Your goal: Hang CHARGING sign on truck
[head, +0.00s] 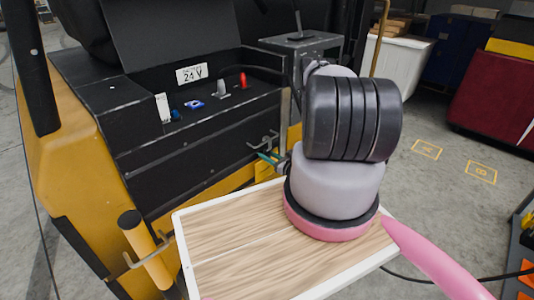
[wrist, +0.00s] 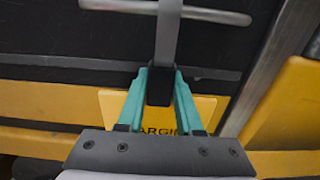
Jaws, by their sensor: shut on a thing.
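The yellow CHARGING sign (wrist: 205,106) shows behind my fingers in the wrist view, with only the letters "ARGIN" readable. In the head view a small part of the sign (head: 265,172) shows beside the truck. My gripper (wrist: 160,90) has teal fingers shut on the black block at the sign's top. A grey strap (wrist: 168,35) runs up from that block across a horizontal grey rod (wrist: 215,15). I cannot tell whether the strap is hooked over the rod or only in front of it. The black and yellow truck (head: 190,140) has a small bracket (head: 265,139) right by my gripper (head: 271,157).
A wood-topped, white-rimmed tray (head: 178,232) lies below my arm. A yellow post (head: 146,250) stands at its left. The truck's top carries a red knob (head: 243,80) and a 24 V label (head: 192,73). Open floor (head: 430,190) lies to the right.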

